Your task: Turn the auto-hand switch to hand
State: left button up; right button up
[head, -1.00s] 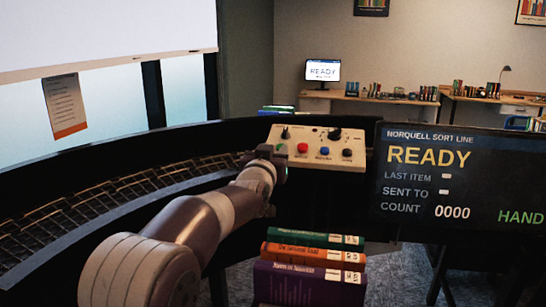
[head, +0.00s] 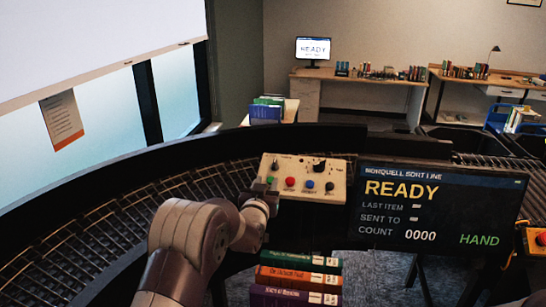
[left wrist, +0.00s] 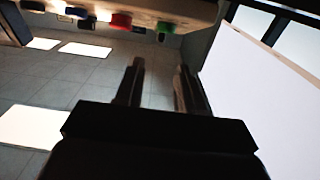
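The cream control panel (head: 338,191) stands in the middle of the head view. It carries a large black knob (head: 319,166), a smaller dark switch (head: 274,165) at upper left, and a row of buttons. I cannot read which one is auto-hand. The sort-line screen (head: 440,212) shows READY and a green HAND. My left gripper (head: 266,190) is at the panel's lower left corner, by the green button (head: 270,180); contact cannot be told. In the left wrist view its fingers (left wrist: 160,75) are apart with nothing between them, below the panel's edge (left wrist: 170,10). My right gripper is not in view.
A curved roller conveyor (head: 120,210) with a black rim runs along the left. A stack of books (head: 298,278) lies in front of the panel, close to my left arm. Desks stand behind.

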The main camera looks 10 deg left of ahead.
aim_at(274, 164)
pick_arm(q)
jog(key=w+p, duration=0.3)
jog(key=w, duration=0.6)
jog(key=shift+w+r+p, duration=0.1)
jog(key=shift+r+p, duration=0.05)
jog(key=shift+p, duration=0.25)
jog(key=shift+w, duration=0.4)
grip_shut()
